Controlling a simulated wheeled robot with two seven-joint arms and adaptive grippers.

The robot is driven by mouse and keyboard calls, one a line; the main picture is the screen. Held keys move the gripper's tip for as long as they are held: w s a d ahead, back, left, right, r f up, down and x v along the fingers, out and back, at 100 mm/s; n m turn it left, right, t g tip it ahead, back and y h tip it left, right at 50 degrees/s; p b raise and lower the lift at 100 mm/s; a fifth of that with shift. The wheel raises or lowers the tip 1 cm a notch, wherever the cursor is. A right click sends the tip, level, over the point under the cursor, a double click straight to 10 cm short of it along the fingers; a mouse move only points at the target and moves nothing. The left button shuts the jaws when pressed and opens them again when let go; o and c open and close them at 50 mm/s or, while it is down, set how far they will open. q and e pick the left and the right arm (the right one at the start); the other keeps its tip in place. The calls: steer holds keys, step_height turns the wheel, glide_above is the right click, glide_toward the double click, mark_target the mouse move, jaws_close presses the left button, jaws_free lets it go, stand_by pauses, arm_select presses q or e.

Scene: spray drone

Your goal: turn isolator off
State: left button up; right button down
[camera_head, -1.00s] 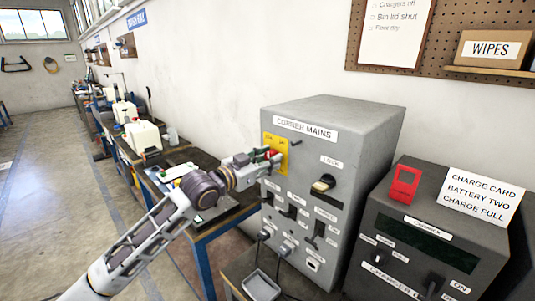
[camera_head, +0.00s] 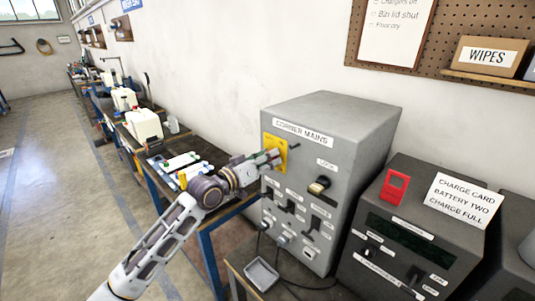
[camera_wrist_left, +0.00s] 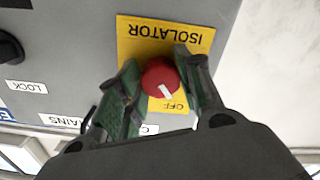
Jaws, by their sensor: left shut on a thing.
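The isolator is a red round knob (camera_wrist_left: 160,78) on a yellow plate (camera_wrist_left: 140,42) marked ISOLATOR. The plate also shows in the head view (camera_head: 268,141), on the front of the grey CORNER MAINS box (camera_head: 370,150). My left gripper (camera_wrist_left: 157,66) has its green-padded fingers on both sides of the knob, shut on it. In the wrist view, which is upside down, the knob's white mark points down and slightly right, towards the OFF label (camera_wrist_left: 173,106). In the head view my left gripper (camera_head: 272,157) mostly hides the knob. My right gripper is not in view.
A black LOCK knob (camera_head: 319,186) and several switches sit on the same box front. A dark charger box (camera_head: 430,240) with a red tag (camera_head: 395,185) stands to the right. A workbench with white containers (camera_head: 143,125) runs back along the wall.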

arm_select(q)
steer(key=shift+n+p, duration=0.45)
steer(key=shift+n, duration=0.15)
steer(key=o, duration=1)
steer(key=shift+o, duration=0.2)
steer(key=v, duration=1.2)
stand_by(0.5)
